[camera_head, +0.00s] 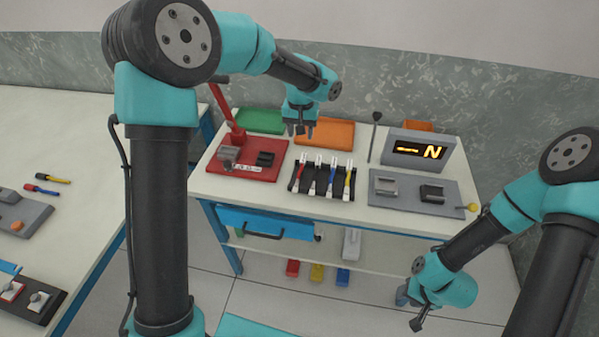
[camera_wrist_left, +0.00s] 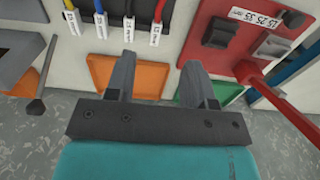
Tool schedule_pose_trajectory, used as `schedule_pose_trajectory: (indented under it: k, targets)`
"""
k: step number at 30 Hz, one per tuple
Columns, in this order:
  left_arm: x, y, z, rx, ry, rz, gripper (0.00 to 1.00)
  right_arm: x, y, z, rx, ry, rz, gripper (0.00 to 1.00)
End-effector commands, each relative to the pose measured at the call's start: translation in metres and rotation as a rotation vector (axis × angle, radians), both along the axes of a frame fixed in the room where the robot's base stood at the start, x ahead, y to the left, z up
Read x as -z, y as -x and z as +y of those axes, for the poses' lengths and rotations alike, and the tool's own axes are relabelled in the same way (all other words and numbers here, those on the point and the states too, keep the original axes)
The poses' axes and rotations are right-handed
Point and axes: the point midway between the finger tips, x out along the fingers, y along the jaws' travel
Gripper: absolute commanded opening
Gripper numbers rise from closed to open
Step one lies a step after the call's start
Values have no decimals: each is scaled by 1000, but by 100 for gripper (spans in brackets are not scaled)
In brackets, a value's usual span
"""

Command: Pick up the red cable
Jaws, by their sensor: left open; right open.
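A red cable (camera_head: 297,177) with a white label sits at the left end of a black rack (camera_head: 323,194) on the workbench. In the left wrist view the red cable (camera_wrist_left: 157,18) shows at the top, beside the black, blue and yellow cables. My left gripper (camera_head: 300,131) is open and empty above the back of the bench, behind the rack. Its fingers (camera_wrist_left: 160,62) point toward the rack with a gap between them. My right gripper (camera_head: 418,322) is low at the front right, away from the bench; it is open. Another red cable (camera_head: 40,190) lies on the left table.
A red tool base (camera_head: 262,170) with an upright handle stands left of the rack. Green (camera_head: 260,121) and orange (camera_head: 338,132) trays lie behind. A grey panel (camera_head: 455,207) with two blocks and a display (camera_head: 418,150) stand to the right.

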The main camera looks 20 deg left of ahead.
Motion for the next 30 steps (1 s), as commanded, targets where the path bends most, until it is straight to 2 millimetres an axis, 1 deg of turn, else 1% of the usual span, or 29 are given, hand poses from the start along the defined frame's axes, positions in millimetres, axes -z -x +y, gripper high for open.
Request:
schedule_pose_trajectory:
  k: [1, 12, 18, 22, 30]
  targets:
    - [9, 1, 0, 1, -1, 4, 49, 0, 0, 0, 0, 0, 0, 43]
    - [72, 1, 0, 1, -1, 4, 49, 0, 0, 0, 0, 0, 0, 43]
    - [101, 1, 0, 1, 0, 3, 49, 0, 0, 0, 0, 0, 0, 43]
    - [108, 1, 0, -1, 1, 2, 49, 0, 0, 0, 0, 0, 0, 43]
    - [108, 1, 0, 0, 1, 1, 49, 0, 0, 0, 0, 0, 0, 43]
